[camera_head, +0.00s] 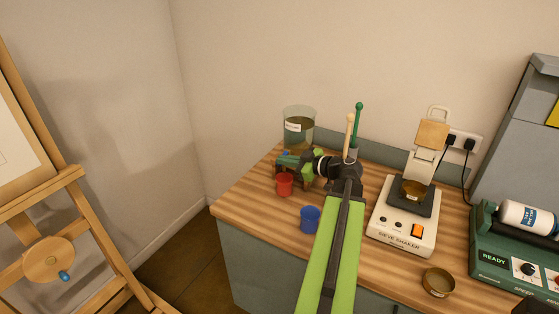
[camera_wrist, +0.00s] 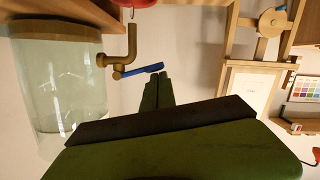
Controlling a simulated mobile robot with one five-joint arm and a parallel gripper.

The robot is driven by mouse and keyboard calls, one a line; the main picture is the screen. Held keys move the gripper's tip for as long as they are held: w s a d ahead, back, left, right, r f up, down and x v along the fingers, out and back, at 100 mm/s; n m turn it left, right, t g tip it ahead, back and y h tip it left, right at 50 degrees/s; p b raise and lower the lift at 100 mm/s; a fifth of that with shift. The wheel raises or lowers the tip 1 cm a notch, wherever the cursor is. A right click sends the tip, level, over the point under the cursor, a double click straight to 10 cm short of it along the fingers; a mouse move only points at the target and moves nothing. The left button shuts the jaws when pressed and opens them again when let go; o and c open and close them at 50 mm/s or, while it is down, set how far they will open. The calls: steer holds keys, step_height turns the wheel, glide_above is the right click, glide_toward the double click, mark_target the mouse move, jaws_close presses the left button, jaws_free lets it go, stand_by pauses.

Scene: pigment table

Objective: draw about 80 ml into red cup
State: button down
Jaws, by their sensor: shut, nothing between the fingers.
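The clear glass dispenser (camera_head: 299,137) with a white label stands on a wooden stand at the back left of the bench. In the wrist view, which is upside down, the dispenser (camera_wrist: 62,85) has a brass tap (camera_wrist: 125,50) with a blue lever (camera_wrist: 138,71) pointing sideways. The red cup (camera_head: 284,184) stands upright in front of the stand; its edge (camera_wrist: 135,3) shows in line with the spout.
A blue cup (camera_head: 310,219) stands right of the red cup, near the bench front. A sieve shaker (camera_head: 404,223), a small brass bowl (camera_head: 437,282) and a green machine (camera_head: 510,262) occupy the right. Upright green and cream sticks (camera_head: 358,120) stand behind my arm. An easel (camera_head: 75,190) stands left.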

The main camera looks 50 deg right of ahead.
steer(key=shift+w+a+f, duration=0.15)
steer(key=shift+a+f, duration=0.05)
steer(key=shift+f, duration=0.05)
steer(key=shift+d, duration=0.2)
stand_by(0.5)
stand_by(2.6)
step_height(320, 180, up, 5)
steer(key=a+p, duration=0.2)
steer(key=p, duration=0.4)
steer(key=s+d, duration=0.1)
steer(key=s, duration=0.9)
steer(key=shift+s+d+r, duration=0.15)
steer(key=shift+s+r, duration=0.05)
steer(key=shift+r, duration=0.25)
steer(key=shift+w, duration=0.1)
